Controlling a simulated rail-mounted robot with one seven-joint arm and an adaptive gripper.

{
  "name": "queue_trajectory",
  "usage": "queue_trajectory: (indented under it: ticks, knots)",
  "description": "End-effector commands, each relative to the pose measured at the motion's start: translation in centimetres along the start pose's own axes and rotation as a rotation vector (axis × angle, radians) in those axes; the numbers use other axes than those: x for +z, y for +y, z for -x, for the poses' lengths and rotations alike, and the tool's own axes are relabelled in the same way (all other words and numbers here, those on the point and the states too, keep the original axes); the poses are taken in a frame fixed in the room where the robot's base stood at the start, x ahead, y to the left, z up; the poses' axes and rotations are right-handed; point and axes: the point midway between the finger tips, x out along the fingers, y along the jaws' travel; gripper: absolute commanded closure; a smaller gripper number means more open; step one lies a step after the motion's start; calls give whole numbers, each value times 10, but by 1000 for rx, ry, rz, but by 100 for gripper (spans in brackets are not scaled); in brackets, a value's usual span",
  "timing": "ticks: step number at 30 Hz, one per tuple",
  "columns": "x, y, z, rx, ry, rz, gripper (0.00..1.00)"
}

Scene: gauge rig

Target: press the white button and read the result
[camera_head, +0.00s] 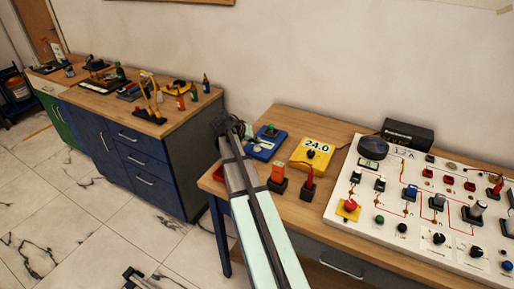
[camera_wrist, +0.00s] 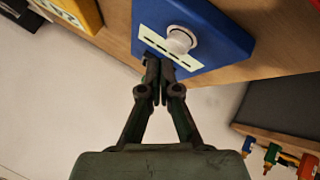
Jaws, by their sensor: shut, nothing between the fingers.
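The white button (camera_wrist: 180,40) is a round cap on top of a blue box (camera_wrist: 222,28) in the wrist view. A pale strip with dark marks lies on the box beside the button. In the head view the blue box (camera_head: 262,152) sits near the left end of the bench, partly behind my arm. My gripper (camera_wrist: 160,66) is shut and empty, its tips in front of the box's near edge, short of the button in the picture. I cannot tell whether they touch the box. In the head view my gripper (camera_head: 233,126) is small and dark, left of the box.
A yellow box (camera_head: 312,153) reading 24.0 stands right of the blue box, with red switches (camera_head: 278,174) in front. A white circuit board (camera_head: 375,222) fills the bench's right side.

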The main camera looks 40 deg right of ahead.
Motion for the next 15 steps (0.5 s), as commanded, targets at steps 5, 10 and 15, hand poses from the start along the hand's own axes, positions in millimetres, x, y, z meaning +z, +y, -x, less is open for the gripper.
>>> queue_trajectory:
  ticks: [5, 10, 15]
  knots:
    - [0, 0, 0, 0, 0, 0, 100]
    - [3, -3, -4, 0, 0, 0, 100]
    - [5, -5, -6, 0, 0, 0, 100]
